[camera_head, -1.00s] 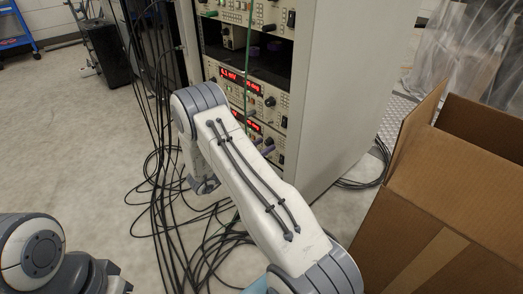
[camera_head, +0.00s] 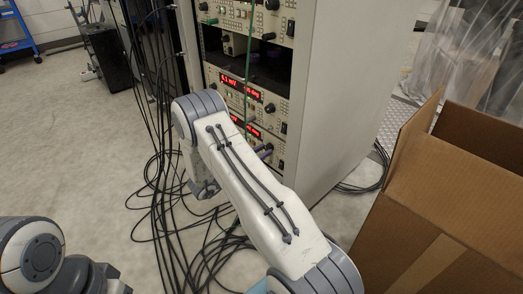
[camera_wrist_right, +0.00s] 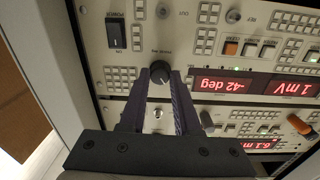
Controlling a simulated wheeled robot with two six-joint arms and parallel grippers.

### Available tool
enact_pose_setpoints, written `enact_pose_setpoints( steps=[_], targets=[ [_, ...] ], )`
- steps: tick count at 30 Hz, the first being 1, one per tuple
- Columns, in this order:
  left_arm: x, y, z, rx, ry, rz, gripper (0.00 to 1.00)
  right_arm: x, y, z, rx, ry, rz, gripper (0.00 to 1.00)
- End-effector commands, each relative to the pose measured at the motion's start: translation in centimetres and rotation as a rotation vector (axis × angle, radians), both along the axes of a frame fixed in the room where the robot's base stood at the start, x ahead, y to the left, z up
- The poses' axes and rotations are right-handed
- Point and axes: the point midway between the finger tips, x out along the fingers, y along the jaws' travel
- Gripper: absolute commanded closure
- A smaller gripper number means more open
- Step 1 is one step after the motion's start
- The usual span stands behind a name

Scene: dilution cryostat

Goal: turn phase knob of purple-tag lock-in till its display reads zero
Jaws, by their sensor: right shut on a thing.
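The lock-in unit at my right gripper (camera_wrist_right: 160,82) fills the top of the right wrist view, which is upside down. Its dark round phase knob (camera_wrist_right: 160,72) sits between my purple-grey fingertips, and the right gripper is shut on it. The red display (camera_wrist_right: 221,84) beside the knob reads -42 deg, and another red display (camera_wrist_right: 292,88) reads about 1 mV. I cannot make out a purple tag. In the head view my right forearm hides much of this lock-in (camera_head: 274,168), low in the rack. My left gripper is out of view.
Another lock-in (camera_head: 235,82) with lit red displays sits just above in the rack. Black cables (camera_head: 165,170) hang and coil on the floor left of the rack. An open cardboard box (camera_head: 400,225) stands at the right. A thin green cable crosses the rack front.

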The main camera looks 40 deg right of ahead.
Motion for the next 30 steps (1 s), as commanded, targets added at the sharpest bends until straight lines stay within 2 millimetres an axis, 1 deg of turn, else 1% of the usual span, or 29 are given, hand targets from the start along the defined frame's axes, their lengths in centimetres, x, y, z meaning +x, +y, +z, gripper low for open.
enact_pose_setpoints(
  steps=[1, 6, 18, 24, 30],
  targets=[
    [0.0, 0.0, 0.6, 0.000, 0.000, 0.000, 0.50, -0.1, 0.0, 0.2, 0.004, -0.034, -0.001, 1.00],
    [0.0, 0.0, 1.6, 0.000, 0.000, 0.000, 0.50, -0.1, 0.0, 0.2, 0.015, -0.178, -0.001, 1.00],
    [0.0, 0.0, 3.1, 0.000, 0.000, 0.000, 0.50, -0.1, 0.1, 0.1, 0.039, -0.479, -0.001, 1.00],
    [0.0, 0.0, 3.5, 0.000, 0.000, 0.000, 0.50, -0.1, 0.1, 0.1, 0.045, -0.568, -0.001, 1.00],
    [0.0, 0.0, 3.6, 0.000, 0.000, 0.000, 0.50, -0.1, 0.1, 0.0, 0.049, -0.611, -0.001, 1.00]
  ],
)
